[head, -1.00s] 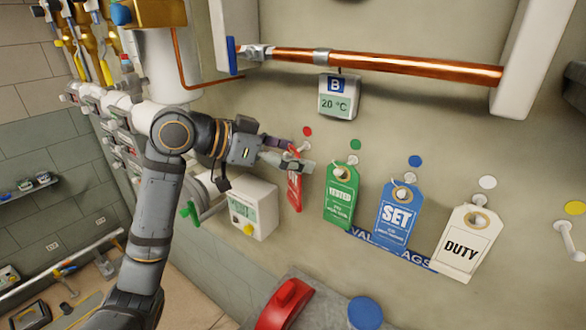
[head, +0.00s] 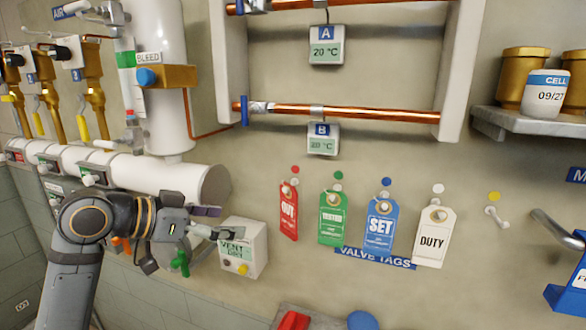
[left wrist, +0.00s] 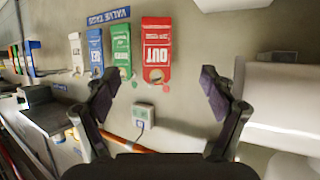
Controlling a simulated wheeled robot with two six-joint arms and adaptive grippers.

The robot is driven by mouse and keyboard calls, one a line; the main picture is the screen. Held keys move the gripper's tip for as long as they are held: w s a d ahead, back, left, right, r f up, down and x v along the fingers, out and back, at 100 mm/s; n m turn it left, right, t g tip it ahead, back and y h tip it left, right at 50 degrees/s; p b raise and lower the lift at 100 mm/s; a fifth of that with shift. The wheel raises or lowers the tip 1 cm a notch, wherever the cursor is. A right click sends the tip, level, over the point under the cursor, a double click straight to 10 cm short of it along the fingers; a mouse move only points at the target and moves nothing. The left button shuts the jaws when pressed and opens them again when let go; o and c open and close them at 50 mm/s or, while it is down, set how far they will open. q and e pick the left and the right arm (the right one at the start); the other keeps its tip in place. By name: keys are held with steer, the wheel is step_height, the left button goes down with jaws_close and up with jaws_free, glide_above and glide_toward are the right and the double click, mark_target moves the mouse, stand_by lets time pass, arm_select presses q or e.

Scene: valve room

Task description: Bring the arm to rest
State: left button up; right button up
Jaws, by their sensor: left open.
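My left gripper (head: 212,222) is open and empty in the head view, in front of the wall near the vent box (head: 243,248) and left of the hanging tags. It also shows open in the left wrist view (left wrist: 168,80), with nothing between its fingers. The red OUT tag (head: 289,211) hangs on its peg, apart from the gripper; in the left wrist view the red tag (left wrist: 157,45) is beyond the fingers. My right gripper is not in view.
Green (head: 333,218), blue (head: 380,224) and white DUTY (head: 434,236) tags hang right of the red one. The peg under the yellow dot (head: 495,214) is bare. A large white pipe (head: 170,178) lies just above the gripper. Copper pipes (head: 350,112) cross the wall higher up.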

arm_select(q)
steer(key=s+a+f+n+g+y, duration=0.1)
steer(key=s+f+n+y, duration=0.15)
steer(key=f, duration=0.85)
steer(key=s+a+f+n+y, duration=0.1)
steer(key=f+n+y, duration=0.15)
steer(key=f, duration=0.95)
steer(key=s+a+f+n+g+y, duration=0.2)
steer(key=s+a+f+y, duration=0.15)
steer(key=s+f, duration=0.55)
steer(key=s+a+f+n+g+y, duration=0.2)
steer(key=s+a+f+y, duration=0.15)
steer(key=s+f, duration=0.55)
step_height(320, 180, down, 23)
steer(key=s+a+g+h+b, duration=0.1)
steer(key=s+a+b, duration=0.1)
steer(key=a, duration=0.1)
steer(key=s+a+f+g+b, duration=0.1)
steer(key=s+f+b, duration=0.1)
steer(key=s+f, duration=1.7)
step_height(320, 180, down, 3)
steer(key=shift+s+r+b, duration=0.1)
steer(key=shift+s+b, duration=0.2)
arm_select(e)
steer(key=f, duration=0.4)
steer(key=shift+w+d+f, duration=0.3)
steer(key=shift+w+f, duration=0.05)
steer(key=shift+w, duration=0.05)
